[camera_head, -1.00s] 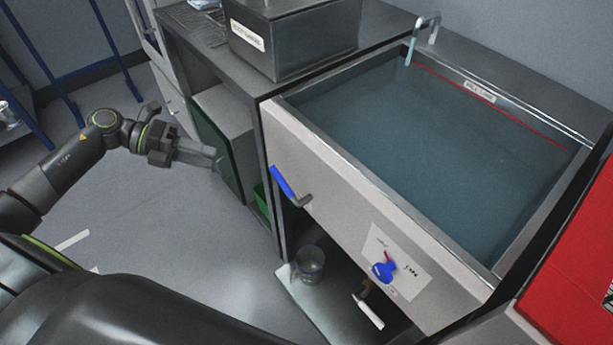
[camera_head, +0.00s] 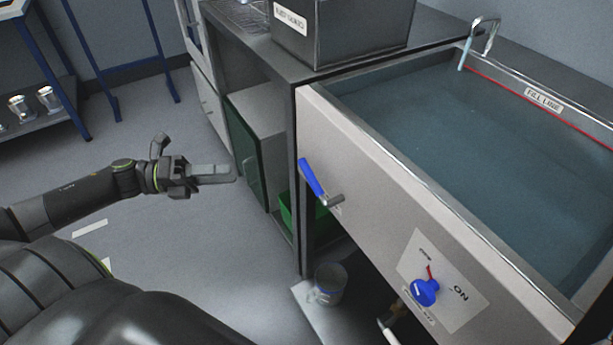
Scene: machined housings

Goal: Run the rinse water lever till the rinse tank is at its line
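The rinse tank (camera_head: 440,202) is a sink-like basin filled with blue-grey water (camera_head: 470,150). A red line with a "FILL LINE" label (camera_head: 543,100) runs along its back wall; the water surface lies close below it. A metal spout (camera_head: 484,38) stands at the back left corner, with a pale blue streak under its mouth that looks like running water. A blue lever (camera_head: 312,181) sits tilted on the left of the front panel. My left gripper (camera_head: 232,173) is left of the lever, apart from it and touching nothing; its finger gap is unclear. My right gripper is out of view.
A blue knob (camera_head: 425,291) with a red pointer sits on a label lower on the front panel. A steel box (camera_head: 345,35) stands on the counter. A bucket (camera_head: 330,283) and green bin (camera_head: 290,215) are below. The floor around my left arm is clear.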

